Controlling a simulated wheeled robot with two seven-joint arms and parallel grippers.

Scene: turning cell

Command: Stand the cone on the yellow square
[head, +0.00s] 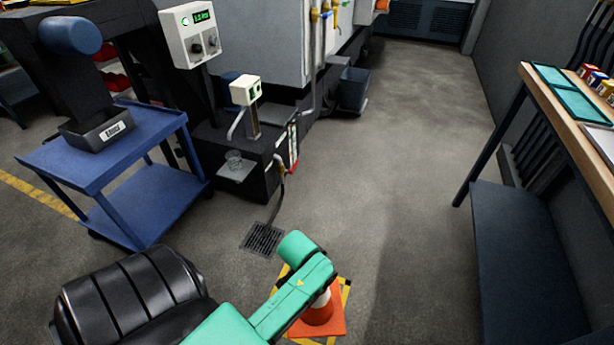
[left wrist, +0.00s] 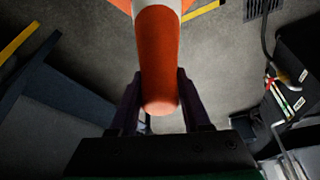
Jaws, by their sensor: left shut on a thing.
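The orange cone (head: 320,311) has a white band and a square orange base. It is in the head view at lower centre, partly hidden by my green left arm. Its base overlaps the yellow square (head: 346,290), a yellow outline on the floor whose edges show around the base. In the left wrist view the cone (left wrist: 158,55) points its tip toward me, and my left gripper (left wrist: 159,78) is shut on it near the tip. A yellow strip shows beside the base there. I cannot tell whether the base touches the floor. My right gripper is not in view.
A floor drain (head: 262,239) lies behind the cone. A blue cart (head: 150,130) with a grey bin (head: 97,130) stands at left, near the machine. A wooden-topped bench (head: 540,90) stands at right. The floor between is clear.

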